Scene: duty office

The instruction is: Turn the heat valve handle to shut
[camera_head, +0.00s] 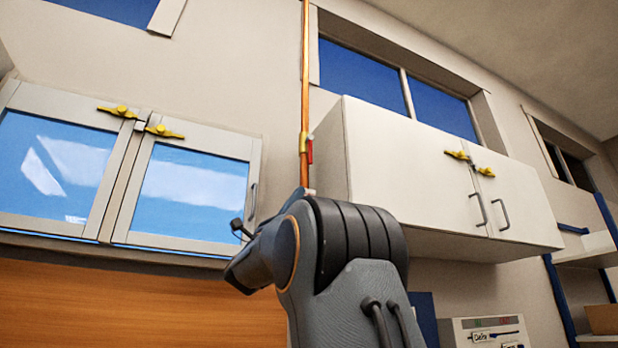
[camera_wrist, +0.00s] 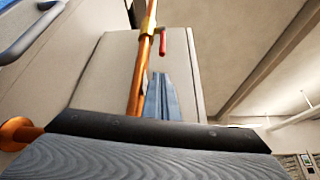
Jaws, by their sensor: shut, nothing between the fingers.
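The heat valve sits on a vertical copper pipe (camera_head: 305,80), which also shows in the wrist view (camera_wrist: 141,75). Its brass body (camera_wrist: 149,28) has a red handle (camera_head: 310,151) on the right side of the pipe. The handle (camera_wrist: 163,42) points down, roughly along the pipe. My gripper (camera_wrist: 158,76) is shut and empty, with its blue-grey fingers below the handle and just right of the pipe in the wrist view. A gap shows between fingertips and handle in that picture; the depth between them is unclear. In the head view my arm hides most of the gripper.
A white wall cabinet (camera_head: 400,165) with yellow latches stands close right of the pipe. A glass-fronted cabinet (camera_head: 190,190) with yellow latches is on the left. Wood panelling (camera_head: 140,305) lies below it. A labelled white box (camera_head: 487,331) and shelves (camera_head: 588,250) are at the right.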

